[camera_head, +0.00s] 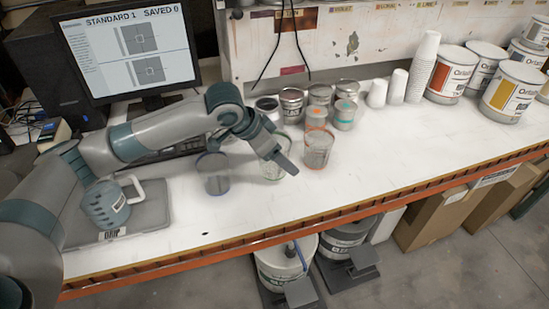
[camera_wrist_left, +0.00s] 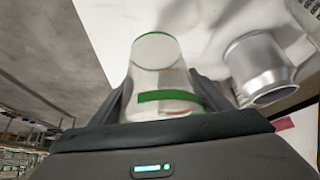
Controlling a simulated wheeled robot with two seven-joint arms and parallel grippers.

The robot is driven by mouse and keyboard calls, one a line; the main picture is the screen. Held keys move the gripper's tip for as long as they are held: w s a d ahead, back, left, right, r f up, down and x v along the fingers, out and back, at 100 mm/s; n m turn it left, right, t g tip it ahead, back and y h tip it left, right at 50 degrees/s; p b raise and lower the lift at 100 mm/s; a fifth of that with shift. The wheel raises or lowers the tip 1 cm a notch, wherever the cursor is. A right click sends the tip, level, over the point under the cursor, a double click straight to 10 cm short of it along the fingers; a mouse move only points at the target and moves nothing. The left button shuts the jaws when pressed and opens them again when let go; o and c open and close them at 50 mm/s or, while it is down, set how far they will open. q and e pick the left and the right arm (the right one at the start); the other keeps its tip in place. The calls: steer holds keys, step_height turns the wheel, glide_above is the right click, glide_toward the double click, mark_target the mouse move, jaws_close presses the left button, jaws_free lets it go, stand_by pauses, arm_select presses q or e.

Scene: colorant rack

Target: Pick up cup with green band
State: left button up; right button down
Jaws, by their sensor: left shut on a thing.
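The clear cup with the green band (camera_head: 270,171) is near the middle of the white bench, partly hidden by my left gripper (camera_head: 280,158). In the left wrist view the cup (camera_wrist_left: 158,72) shows its green rim and green band, between the two fingers of my left gripper (camera_wrist_left: 162,98). The gripper is shut on the cup's sides. I cannot tell whether the cup touches the bench. My right gripper is not in view.
A blue-banded cup (camera_head: 213,178) stands left of the green one, and an orange-banded cup (camera_head: 318,151) stands close on its right. Several small cans (camera_head: 292,100) stand behind. A handled jug (camera_head: 106,205) sits at left. The bench front right is clear.

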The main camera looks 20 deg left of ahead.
arm_select(q)
steer(key=s+d+r+b, duration=0.1)
steer(key=s+d+r, duration=0.3)
steer(key=s, duration=0.1)
steer(key=shift+s, duration=0.15)
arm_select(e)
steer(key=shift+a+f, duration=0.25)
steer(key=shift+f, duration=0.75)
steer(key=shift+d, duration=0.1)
